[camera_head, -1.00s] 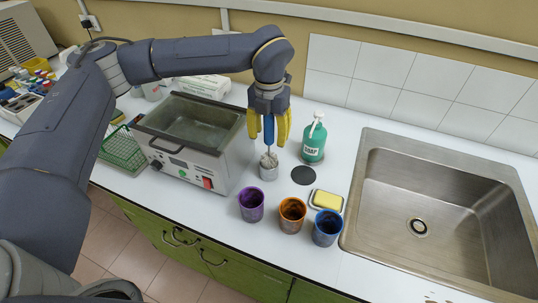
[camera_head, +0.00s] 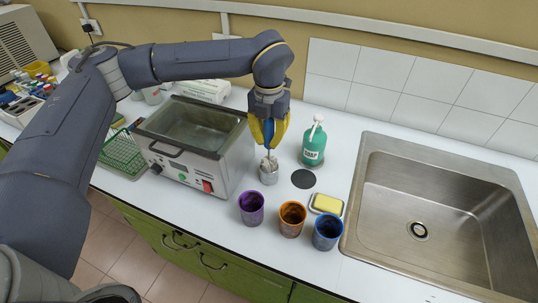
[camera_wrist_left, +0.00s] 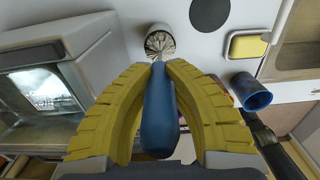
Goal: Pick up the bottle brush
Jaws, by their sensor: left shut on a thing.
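The bottle brush has a blue handle (camera_wrist_left: 160,115) and pale bristles (camera_head: 268,162). It stands upright with its bristle end in a small grey metal holder (camera_head: 269,175); the holder and bristles also show in the left wrist view (camera_wrist_left: 160,42). My left gripper (camera_head: 269,140) is above the holder with its yellow fingers shut on the blue handle. In the left wrist view the fingers (camera_wrist_left: 160,75) lie on both sides of the handle. My right gripper is not in view.
A metal water bath (camera_head: 222,165) stands close left of the holder. A green soap bottle (camera_head: 314,148) is to the right. Purple (camera_head: 251,213), orange (camera_head: 292,225) and blue (camera_head: 327,236) cups are in front. A yellow sponge (camera_head: 327,203) and the sink (camera_head: 440,200) are further right.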

